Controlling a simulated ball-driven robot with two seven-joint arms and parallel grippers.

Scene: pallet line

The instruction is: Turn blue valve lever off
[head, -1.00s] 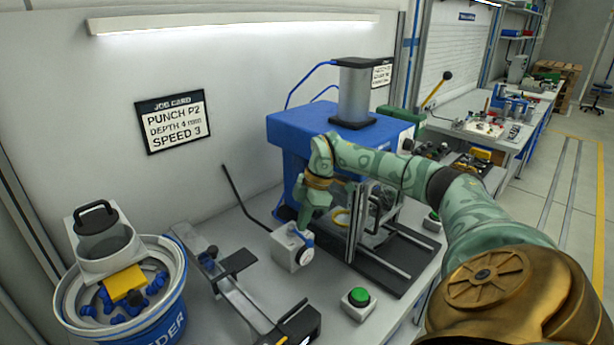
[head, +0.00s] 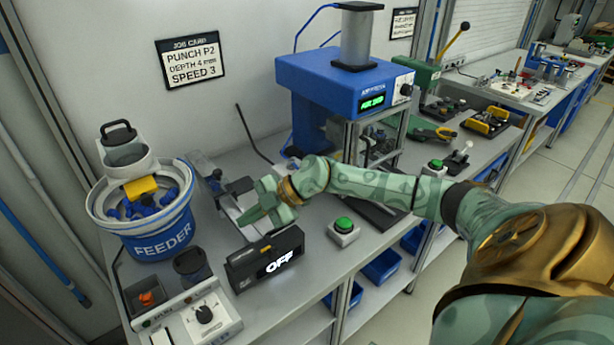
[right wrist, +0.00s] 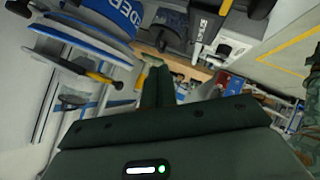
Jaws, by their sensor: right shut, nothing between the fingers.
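No blue valve lever can be made out clearly in the head view; the area behind my right forearm and hand is hidden. My right gripper (head: 246,217) is green, shut and empty. It points left and down above the bench, just behind a black box (head: 243,278) with a lit display reading OFF. In the right wrist view its fingers (right wrist: 158,84) lie together with nothing between them. My left gripper is not in view.
A blue feeder bowl (head: 152,243) stands left of my gripper, with a grey control box (head: 207,315) in front. A green button (head: 344,225) sits to the right. A blue press (head: 310,75) stands behind my forearm. The bench's front edge is near.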

